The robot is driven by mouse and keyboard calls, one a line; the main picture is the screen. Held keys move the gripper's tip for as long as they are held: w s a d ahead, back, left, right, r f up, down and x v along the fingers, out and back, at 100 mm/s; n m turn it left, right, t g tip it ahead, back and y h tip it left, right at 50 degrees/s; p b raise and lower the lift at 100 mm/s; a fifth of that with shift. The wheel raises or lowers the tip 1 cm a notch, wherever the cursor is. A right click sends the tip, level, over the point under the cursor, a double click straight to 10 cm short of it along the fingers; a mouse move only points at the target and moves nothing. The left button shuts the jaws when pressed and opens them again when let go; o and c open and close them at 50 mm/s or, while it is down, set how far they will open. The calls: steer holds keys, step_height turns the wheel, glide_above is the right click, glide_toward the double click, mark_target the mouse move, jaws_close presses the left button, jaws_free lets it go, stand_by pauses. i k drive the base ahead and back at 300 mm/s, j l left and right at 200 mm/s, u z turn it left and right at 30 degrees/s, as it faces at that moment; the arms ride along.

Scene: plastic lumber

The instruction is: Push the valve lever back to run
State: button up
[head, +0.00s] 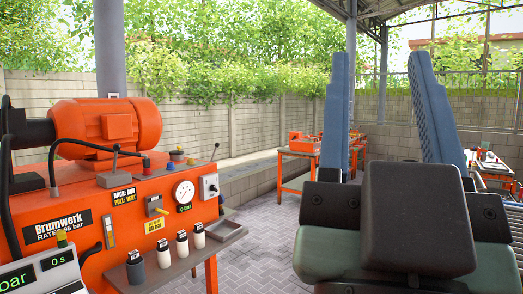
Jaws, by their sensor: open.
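A valve lever (115,161) with a dark knob stands roughly upright on a grey block on top of the orange press unit (85,225), at the left of the head view. A black label (124,196) reading "BACK: RUN / PULL: VENT" sits just below it on the front panel. The gauge (183,194) right of the label has a green "0 bar" tag under it. My gripper (381,62) is open and empty, its two blue fingers pointing up at the right, well apart from the lever.
Several capped cylinders (182,243) stand on a front shelf. A grey-green display (40,272) fills the lower left. Paved floor (255,240) between unit and gripper is clear.

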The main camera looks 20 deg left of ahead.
mark_target(117, 147)
steer(key=i, duration=4.9)
steer(key=i+u, duration=0.1)
steer(key=i, duration=0.4)
steer(key=i+l+u, duration=0.1)
steer(key=i, duration=0.4)
steer(key=i+l, duration=0.25)
steer(key=i, duration=0.25)
steer(key=u, duration=4.15)
steer(key=i+l, duration=0.2)
steer(key=i, duration=0.45)
steer(key=i+l+z, duration=0.1)
steer(key=i, duration=0.55)
